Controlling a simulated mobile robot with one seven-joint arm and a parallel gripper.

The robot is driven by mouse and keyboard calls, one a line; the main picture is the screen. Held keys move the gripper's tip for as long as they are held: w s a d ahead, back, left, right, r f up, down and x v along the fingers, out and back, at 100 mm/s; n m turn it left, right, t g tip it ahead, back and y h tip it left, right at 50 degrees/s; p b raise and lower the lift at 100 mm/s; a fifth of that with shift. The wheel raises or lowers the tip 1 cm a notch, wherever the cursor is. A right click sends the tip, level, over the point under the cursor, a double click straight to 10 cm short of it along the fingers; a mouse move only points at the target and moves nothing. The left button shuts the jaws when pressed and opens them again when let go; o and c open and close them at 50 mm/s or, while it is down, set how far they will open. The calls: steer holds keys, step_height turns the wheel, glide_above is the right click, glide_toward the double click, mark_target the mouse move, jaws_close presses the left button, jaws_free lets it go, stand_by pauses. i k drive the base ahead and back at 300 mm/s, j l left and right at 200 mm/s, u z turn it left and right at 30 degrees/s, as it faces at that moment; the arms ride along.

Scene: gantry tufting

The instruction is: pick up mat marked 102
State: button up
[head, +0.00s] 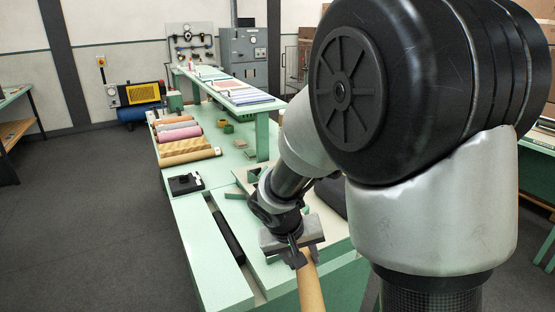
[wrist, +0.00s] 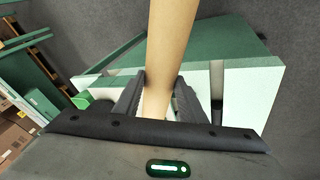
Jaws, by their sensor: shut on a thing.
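A tan rolled mat (head: 311,290) is between the jaws of my gripper (head: 306,260). In the head view the roll sticks out toward the bottom edge, past the front end of the green table. In the wrist view the tan roll (wrist: 171,45) runs up from between the two dark fingers (wrist: 160,100) and out of the top of the picture. My gripper is shut on it. No number can be read on the roll, so I cannot tell from these views whether it is marked 102.
The long pale green table (head: 205,250) has a dark slot near its front. Several rolled mats (head: 180,132) lie farther back on its left side, behind a small black device (head: 185,184). A raised shelf (head: 240,98) holds flat coloured stacks. The grey floor (head: 90,220) at left is clear.

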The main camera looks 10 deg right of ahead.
mark_target(244, 97)
steer(key=i+l+u, duration=0.1)
steer(key=l, duration=0.2)
steer(key=i+l+u, duration=0.15)
steer(key=l, duration=0.15)
steer(key=l+u, duration=0.1)
steer(key=l, duration=0.2)
steer(key=i+l+u, duration=0.3)
steer(key=i+l, duration=0.1)
steer(key=i, duration=0.1)
